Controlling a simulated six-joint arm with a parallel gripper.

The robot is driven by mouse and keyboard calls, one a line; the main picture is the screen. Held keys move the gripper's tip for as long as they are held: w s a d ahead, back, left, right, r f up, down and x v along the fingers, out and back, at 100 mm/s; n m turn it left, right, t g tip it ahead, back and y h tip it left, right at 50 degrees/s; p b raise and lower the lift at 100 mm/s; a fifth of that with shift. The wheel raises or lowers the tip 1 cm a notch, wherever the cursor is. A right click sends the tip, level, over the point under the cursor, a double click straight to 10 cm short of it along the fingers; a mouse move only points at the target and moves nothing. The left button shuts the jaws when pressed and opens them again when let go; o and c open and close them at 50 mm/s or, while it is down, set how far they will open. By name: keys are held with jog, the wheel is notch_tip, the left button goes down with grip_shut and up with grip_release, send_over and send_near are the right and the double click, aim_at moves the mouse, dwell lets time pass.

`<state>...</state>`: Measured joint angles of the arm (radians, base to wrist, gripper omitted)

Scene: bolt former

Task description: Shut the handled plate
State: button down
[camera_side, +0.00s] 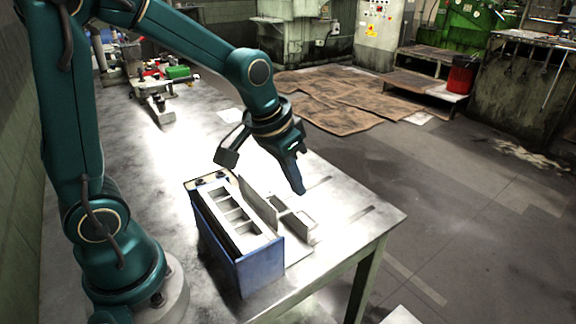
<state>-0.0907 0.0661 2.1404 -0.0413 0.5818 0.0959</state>
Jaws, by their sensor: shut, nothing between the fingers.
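A blue box (262,268) stands on the table near its front edge. Its pale top (215,193) has a row of rectangular openings. A grey plate (257,203) stands upright along the right side of the box. To its right are low pale pieces (297,222) with a square opening, which may be the plate's handle; I cannot tell for sure. My gripper (298,189) is shut and empty, pointing down. In the picture it is just above and right of the upright plate. I cannot tell whether it touches anything.
The metal table (352,226) is bare to the right of the plate, with slots near its right edge. Tools and a green item (178,72) lie at the far left end. Brown mats (335,100) and a red bin (461,76) are beyond the table.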

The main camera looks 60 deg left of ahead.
jog(key=w+r+v, duration=0.1)
jog(key=w+v, duration=0.1)
jog(key=v, duration=0.8)
jog(key=shift+t, duration=0.8)
jog(key=s+f, duration=0.1)
jog(key=s, duration=0.2)
jog(key=s+d+f, duration=0.1)
jog(key=s+f, duration=0.1)
jog(key=s, duration=0.2)
jog(key=s+d+f, duration=0.1)
jog(key=s+f, duration=0.1)
jog(key=s, duration=0.2)
jog(key=shift+s+d, duration=0.1)
jog(key=shift+s, duration=0.15)
jog(key=shift+f, duration=0.15)
